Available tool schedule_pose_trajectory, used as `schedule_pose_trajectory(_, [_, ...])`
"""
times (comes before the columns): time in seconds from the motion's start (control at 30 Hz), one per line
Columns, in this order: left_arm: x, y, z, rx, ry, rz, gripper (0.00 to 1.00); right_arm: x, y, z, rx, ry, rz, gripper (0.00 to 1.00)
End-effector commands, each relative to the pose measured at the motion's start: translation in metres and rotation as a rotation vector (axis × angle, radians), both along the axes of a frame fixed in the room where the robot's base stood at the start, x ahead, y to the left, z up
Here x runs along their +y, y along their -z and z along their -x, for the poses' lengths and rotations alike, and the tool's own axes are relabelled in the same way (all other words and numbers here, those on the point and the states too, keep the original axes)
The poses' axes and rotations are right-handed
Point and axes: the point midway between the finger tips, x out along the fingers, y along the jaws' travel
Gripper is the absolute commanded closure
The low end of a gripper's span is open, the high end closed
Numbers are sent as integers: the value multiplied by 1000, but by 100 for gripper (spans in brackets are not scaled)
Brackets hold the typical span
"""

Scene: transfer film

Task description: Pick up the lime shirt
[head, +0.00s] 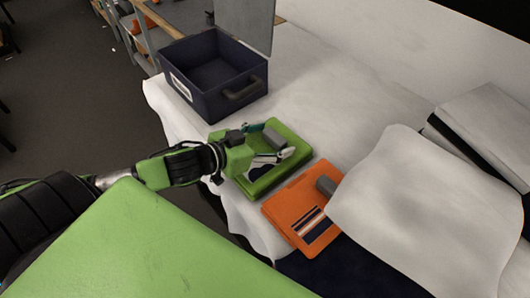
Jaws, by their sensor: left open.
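The lime shirt (262,185) lies folded into a flat rectangle on the white bed cover, near the bed's left edge. A grey block-like piece shows on its upper part and a dark patch on its lower part. My left gripper (273,145) reaches in from the left and is right over the shirt. Its fingers are spread, with one on either side of the grey piece in the picture. I cannot tell whether they touch the shirt. The gripper and wrist hide part of the shirt's left side. My right gripper is not in view.
An orange folded shirt (298,210) with dark and white stripes lies close by at lower right. An open dark blue box (197,91) with a raised grey lid stands behind. A white pillow (425,205) lies at right. Bare bed cover (335,90) shows behind the shirts.

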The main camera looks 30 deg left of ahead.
Motion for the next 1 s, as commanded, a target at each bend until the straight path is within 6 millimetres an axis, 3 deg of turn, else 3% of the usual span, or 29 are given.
schedule_pose_trajectory(0.1, [0,0,0,0,0,0,31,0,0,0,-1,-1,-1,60])
schedule_pose_trajectory(0.27, [0,0,0,0,0,0,73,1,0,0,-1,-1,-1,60])
schedule_pose_trajectory(0.67, [0,-3,0,-2,1,0,74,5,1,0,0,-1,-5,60])
schedule_pose_trajectory(0.9, [0,-30,0,-5,4,-3,74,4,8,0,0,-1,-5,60])
schedule_pose_trajectory(1.0, [2,-40,10,2,1,0,74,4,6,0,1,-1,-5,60])
